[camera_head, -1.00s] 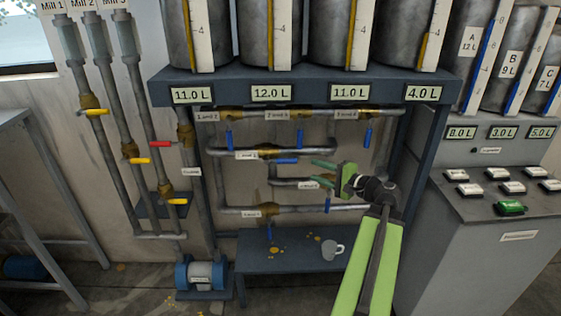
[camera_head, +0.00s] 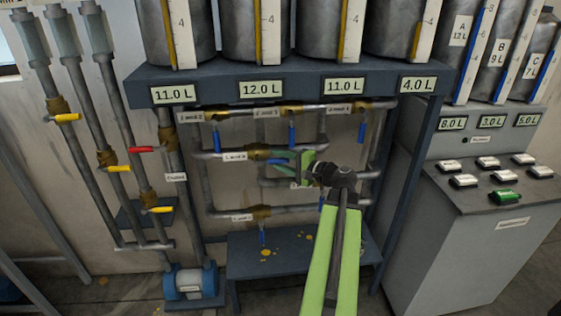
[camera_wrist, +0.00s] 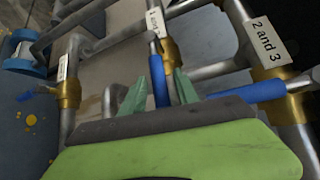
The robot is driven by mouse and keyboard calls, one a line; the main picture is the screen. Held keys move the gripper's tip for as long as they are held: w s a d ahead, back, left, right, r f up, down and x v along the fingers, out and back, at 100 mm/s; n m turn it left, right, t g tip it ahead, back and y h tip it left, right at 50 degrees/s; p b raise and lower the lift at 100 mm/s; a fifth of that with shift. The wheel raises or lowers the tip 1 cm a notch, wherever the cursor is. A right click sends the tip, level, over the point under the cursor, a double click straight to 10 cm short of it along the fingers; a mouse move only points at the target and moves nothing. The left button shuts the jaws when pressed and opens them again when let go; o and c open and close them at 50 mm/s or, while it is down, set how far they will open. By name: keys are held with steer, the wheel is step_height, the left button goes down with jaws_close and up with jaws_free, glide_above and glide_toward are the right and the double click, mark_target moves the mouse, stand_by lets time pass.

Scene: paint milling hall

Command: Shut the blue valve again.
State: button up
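Several blue valve handles sit on brass valves on the pipework. One blue handle (camera_head: 276,161) lies level, in line with its pipe, to the right of its brass valve (camera_head: 258,152). The other blue handles, such as the upper left one (camera_head: 217,137), hang down across their pipes. My gripper (camera_head: 290,158) is at the level handle and partly covers it. In the wrist view my gripper (camera_wrist: 159,92) is open, with its green fingers apart. A blue handle (camera_wrist: 158,80) shows between or just beyond them; contact cannot be told.
In the wrist view another blue handle (camera_wrist: 250,92) at the "2 and 3" valve (camera_wrist: 295,98) is close to the right finger. A low table (camera_head: 245,286) stands below the pipes. Yellow and red handles (camera_head: 140,149) are on the left pipes. A button console (camera_head: 470,230) is right.

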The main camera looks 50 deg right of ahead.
steer(key=shift+d, duration=0.1)
jaws_close()
steer(key=shift+f, duration=0.1)
stand_by(1.0)
